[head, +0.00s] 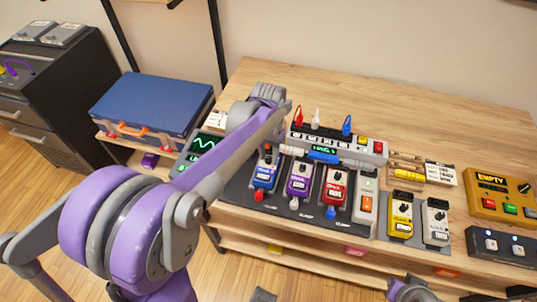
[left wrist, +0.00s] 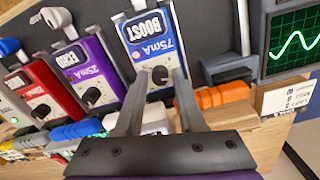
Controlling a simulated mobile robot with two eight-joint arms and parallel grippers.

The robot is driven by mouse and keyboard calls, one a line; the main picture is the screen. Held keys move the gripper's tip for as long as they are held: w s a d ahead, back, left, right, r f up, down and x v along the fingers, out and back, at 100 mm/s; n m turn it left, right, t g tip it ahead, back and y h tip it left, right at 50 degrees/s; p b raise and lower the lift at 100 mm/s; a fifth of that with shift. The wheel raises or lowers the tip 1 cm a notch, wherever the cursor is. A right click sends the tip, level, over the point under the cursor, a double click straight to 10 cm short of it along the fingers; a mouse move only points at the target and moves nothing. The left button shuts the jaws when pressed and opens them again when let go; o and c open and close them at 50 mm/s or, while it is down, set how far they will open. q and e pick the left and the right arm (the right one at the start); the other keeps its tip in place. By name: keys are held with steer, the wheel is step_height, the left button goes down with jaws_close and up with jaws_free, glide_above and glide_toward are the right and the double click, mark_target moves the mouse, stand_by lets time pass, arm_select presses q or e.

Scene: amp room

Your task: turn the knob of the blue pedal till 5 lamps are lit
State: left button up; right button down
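The blue pedal (head: 264,175) is the leftmost of a row on a dark board. In the left wrist view it is labelled "75mA BOOST" (left wrist: 155,42), and its dark round knob (left wrist: 160,75) faces the camera. My left gripper (left wrist: 160,80) is open, one finger on each side of this knob, with narrow gaps between. I cannot tell how deep the fingertips sit. In the head view my left forearm hides most of this gripper.
Purple (head: 299,178) and red (head: 334,187) pedals stand close beside it. A power unit with a green display (head: 323,149) and plugged cables is behind. A scope screen (left wrist: 292,42) is near the blue pedal. Yellow (head: 401,213) and white pedals stand farther right.

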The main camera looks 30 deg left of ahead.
mark_target(268, 158)
arm_select(q)
steer(key=shift+r, duration=0.1)
step_height(268, 158, up, 11)
steer(key=shift+f+p, duration=0.2)
steer(key=shift+p, duration=0.25)
stand_by(0.4)
